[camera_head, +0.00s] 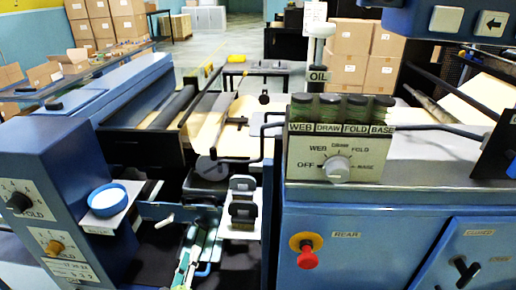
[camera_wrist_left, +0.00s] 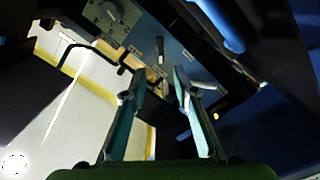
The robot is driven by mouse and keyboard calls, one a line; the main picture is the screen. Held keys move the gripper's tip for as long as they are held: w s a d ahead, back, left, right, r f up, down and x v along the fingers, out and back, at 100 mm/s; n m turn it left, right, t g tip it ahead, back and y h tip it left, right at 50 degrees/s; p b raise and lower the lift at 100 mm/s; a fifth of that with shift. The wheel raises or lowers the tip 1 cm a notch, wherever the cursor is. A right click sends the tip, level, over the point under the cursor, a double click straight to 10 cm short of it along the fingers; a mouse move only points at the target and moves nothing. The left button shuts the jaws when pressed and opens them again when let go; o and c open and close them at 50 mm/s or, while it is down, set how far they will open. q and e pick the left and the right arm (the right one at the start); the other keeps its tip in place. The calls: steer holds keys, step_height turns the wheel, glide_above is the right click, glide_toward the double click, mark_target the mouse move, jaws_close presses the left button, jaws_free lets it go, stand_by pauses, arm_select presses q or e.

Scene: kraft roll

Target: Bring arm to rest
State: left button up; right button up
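My left gripper (camera_head: 187,262) shows at the bottom of the head view, low between the blue control cabinet on the left and the blue machine on the right. In the left wrist view its two teal-padded fingers (camera_wrist_left: 158,82) stand apart, with nothing held between them. Whether it touches anything beside it is hard to tell. My right gripper cannot be made out in either view.
The right machine has a selector dial (camera_head: 337,168), several dark-capped jars (camera_head: 330,108) and a red knob (camera_head: 308,257). A bent black bar (camera_head: 262,140) stands between. Cardboard boxes (camera_head: 365,55) stand behind.

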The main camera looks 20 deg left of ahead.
arm_select(q)
steer(key=s+d+f+m+g+h, duration=0.2)
steer(key=s+d+m+g+h, duration=0.15)
steer(key=d, duration=0.25)
steer(key=s+d+f+m+g+h, duration=0.2)
steer(key=d+m+g, duration=0.25)
steer(key=d, duration=0.25)
steer(key=s+d+r+m+g+y, duration=0.15)
steer(key=s+m+g, duration=0.45)
steer(key=s, duration=1)
step_height(320, 180, down, 26)
steer(key=s+g, duration=0.1)
steer(key=s, duration=0.1)
steer(key=s+a+f+g, duration=0.1)
steer(key=s+a+f, duration=0.2)
steer(key=s+f, duration=1.2)
steer(key=shift+s+f+g, duration=0.3)
steer(key=shift+s+f, duration=0.05)
steer(key=shift+s, duration=0.6)
steer(key=shift+a, duration=0.1)
